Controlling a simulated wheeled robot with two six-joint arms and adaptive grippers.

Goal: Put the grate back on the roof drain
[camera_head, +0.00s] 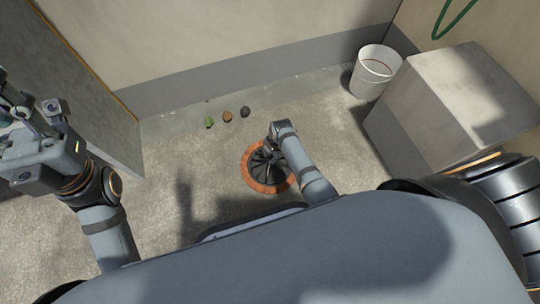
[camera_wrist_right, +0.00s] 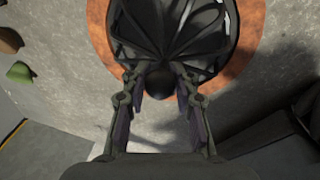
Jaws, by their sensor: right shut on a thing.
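The grate (camera_head: 266,171) is a black, ribbed dome. In the head view it shows inside the orange-brown ring of the roof drain (camera_head: 248,178). My right gripper (camera_head: 275,140) is over the grate and partly hides it. In the right wrist view my right gripper (camera_wrist_right: 159,84) is shut on the dark knob of the grate (camera_wrist_right: 175,30), one finger on each side. The drain ring (camera_wrist_right: 250,25) shows around the grate there. I cannot tell whether the grate is seated or slightly above the ring. My left gripper (camera_head: 18,115) is at the left edge, partly cut off, away from the drain.
A green leaf-like piece (camera_head: 209,122), a brown lump (camera_head: 227,116) and a dark lump (camera_head: 244,112) lie behind the drain. A white bucket (camera_head: 369,82) stands at the back right, beside a large grey box (camera_head: 450,100). The concrete left of the drain is clear.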

